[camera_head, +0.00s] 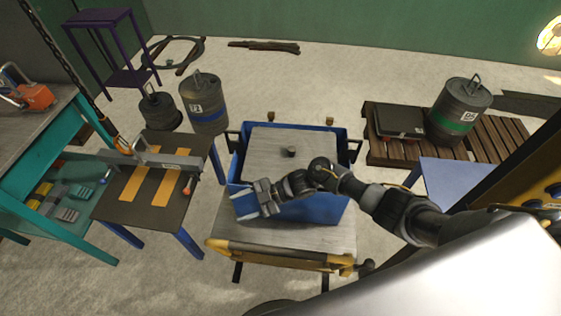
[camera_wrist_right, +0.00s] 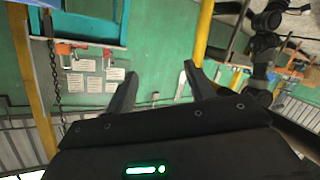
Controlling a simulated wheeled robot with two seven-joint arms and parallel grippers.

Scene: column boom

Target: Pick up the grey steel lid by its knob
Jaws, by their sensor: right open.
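The grey steel lid (camera_head: 262,150) lies flat over a blue bin (camera_head: 340,150) on a cart, in the middle of the head view. Its small dark knob (camera_head: 289,152) stands up near the lid's middle. My right gripper (camera_head: 240,204) is in front and to the left of the knob, apart from it, over the bin's front left part. Its fingers point left and my forearm covers part of the bin's front. In the right wrist view the two fingers (camera_wrist_right: 160,72) are spread with nothing between them; neither lid nor knob shows there. My left gripper is not in view.
The cart (camera_head: 275,236) has a yellow front edge. A dark table (camera_head: 150,211) with yellow strips stands left, and a teal workbench (camera_head: 42,150) beyond it. A pallet (camera_head: 385,152) with a green-banded canister (camera_head: 457,122) stands right. Open floor lies behind the bin.

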